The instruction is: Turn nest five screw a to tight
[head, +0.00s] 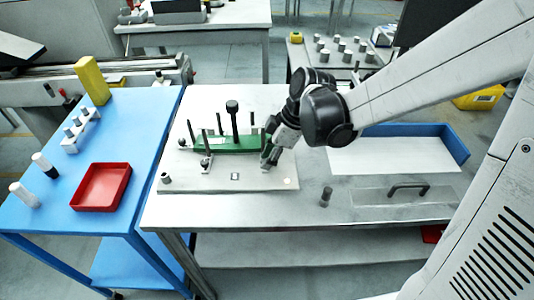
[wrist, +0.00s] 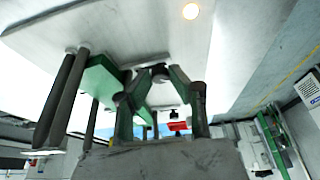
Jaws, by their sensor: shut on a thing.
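My gripper (head: 268,162) is at the right end of the green bar on the light fixture plate (head: 210,182), pointing down. In the wrist view its two green fingers (wrist: 160,84) are closed around a small dark round screw head (wrist: 160,72) at the plate. In the head view my gripper hides this screw. No label shows which nest or screw it is. The green bar (head: 212,147) carries an upright black knob (head: 232,108), and it also shows in the wrist view (wrist: 101,76).
Several thin dark posts (head: 190,130) stand around the green bar, close to my gripper. A short dark cylinder (head: 326,196) stands right of the plate. A blue-rimmed tray (head: 455,148) and a handled panel (head: 408,188) lie further right. A red tray (head: 101,187) sits on the blue table.

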